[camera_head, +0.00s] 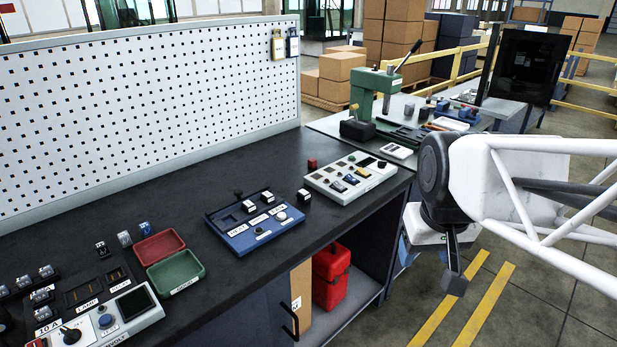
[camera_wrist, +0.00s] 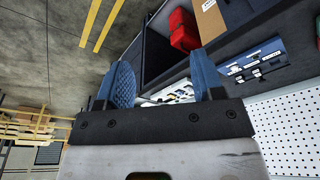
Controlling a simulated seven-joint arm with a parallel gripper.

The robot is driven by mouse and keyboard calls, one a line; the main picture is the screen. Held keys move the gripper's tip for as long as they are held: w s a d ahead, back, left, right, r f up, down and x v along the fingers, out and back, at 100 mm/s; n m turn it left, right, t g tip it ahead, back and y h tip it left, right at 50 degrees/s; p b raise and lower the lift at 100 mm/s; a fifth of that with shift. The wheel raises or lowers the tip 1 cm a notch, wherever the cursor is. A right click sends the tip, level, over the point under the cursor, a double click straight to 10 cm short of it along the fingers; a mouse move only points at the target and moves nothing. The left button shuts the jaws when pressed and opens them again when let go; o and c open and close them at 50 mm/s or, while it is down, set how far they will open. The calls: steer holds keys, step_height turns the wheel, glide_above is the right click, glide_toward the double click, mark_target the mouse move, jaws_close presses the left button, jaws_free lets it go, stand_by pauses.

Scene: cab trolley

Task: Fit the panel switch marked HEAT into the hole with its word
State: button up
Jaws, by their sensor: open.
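My gripper (camera_head: 455,278) hangs beyond the bench's right end, above the floor, seen side-on. In the wrist view its two blue fingers (camera_wrist: 163,80) stand apart with nothing between them. A blue panel (camera_head: 236,243) with slots, fitted white-topped switches and word labels lies mid-bench. A loose dark switch with a white top (camera_head: 303,196) stands to its right. I cannot read HEAT on any switch or panel.
A pale panel (camera_head: 385,178) lies at the bench's right end, with a small red piece (camera_head: 312,163) behind it. Another pale panel (camera_head: 147,318) and an open red-and-green box (camera_head: 190,280) are at the left. A white pegboard (camera_head: 150,110) backs the bench.

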steer(key=w+a+r+n, duration=0.1)
steer(key=w+a, duration=0.1)
steer(key=w, duration=0.6)
steer(key=w+a+r+n, duration=0.1)
steer(key=w+a, duration=0.1)
steer(key=w, duration=0.5)
steer(key=n+g, duration=0.2)
steer(key=n, duration=0.4)
glide_above(302, 192)
step_height(302, 192, down, 19)
steer(key=shift+s+d+r, duration=0.15)
steer(key=shift+r, duration=0.05)
steer(key=shift+w+a+f, duration=0.2)
steer(key=shift+w+f, duration=0.05)
steer(key=shift+f, duration=0.1)
steer(key=shift+f, duration=1.2)
steer(key=shift+f, duration=0.1)
